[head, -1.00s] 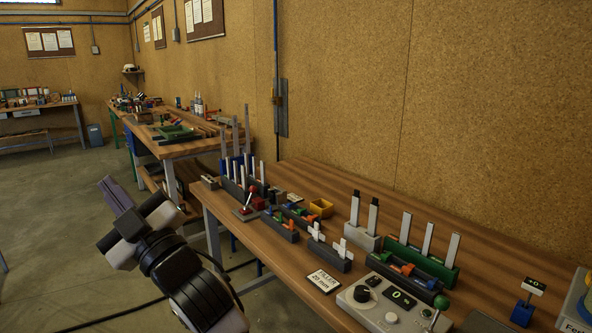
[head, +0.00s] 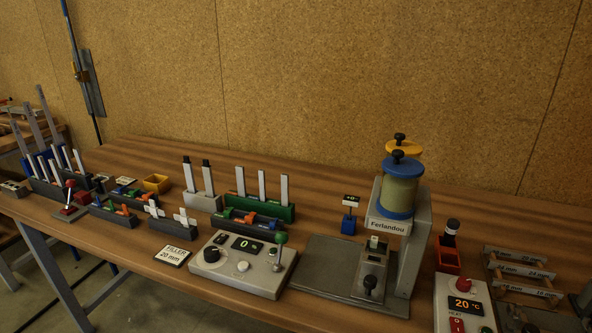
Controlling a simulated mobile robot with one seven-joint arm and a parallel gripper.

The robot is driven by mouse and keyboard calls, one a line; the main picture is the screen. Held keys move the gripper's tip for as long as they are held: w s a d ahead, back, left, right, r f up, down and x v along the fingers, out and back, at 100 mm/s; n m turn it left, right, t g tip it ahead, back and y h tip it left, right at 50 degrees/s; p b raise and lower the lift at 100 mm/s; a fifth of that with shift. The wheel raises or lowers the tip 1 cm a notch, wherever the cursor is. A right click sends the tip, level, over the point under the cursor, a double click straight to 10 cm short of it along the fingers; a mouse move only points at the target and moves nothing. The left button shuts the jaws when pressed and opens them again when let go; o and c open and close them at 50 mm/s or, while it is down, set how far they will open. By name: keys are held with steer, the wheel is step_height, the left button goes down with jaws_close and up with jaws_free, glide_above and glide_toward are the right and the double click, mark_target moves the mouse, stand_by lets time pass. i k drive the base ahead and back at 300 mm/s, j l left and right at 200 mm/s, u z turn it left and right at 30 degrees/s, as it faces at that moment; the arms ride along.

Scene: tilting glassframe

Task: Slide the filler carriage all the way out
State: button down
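The machine labelled "Ferlandou" (head: 388,222) stands on the bench right of centre in the head view. It has a grey upright, and a blue-capped clear jar with a yellowish filling. A small grey block with a black knob (head: 370,283), which looks like the filler carriage, sits below the jar on the flat grey base plate (head: 322,265). A small pale piece stands upright on top of this block. I cannot tell how far the carriage is along its travel. My gripper is not in view now.
A control box (head: 243,262) reading 0, with a green-knobbed lever, stands left of the plate. A "FILLER 20 mm" card (head: 173,256) lies beside it. A red-buttoned box (head: 462,307) reading 20 °C and a wooden rack (head: 522,275) stand right. Bare wood lies behind.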

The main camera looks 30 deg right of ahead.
mark_target(369, 285)
steer(key=k+z, duration=0.1)
steer(key=z, duration=0.3)
steer(key=k+z, duration=0.1)
steer(key=z, duration=0.65)
steer(key=j, duration=1.05)
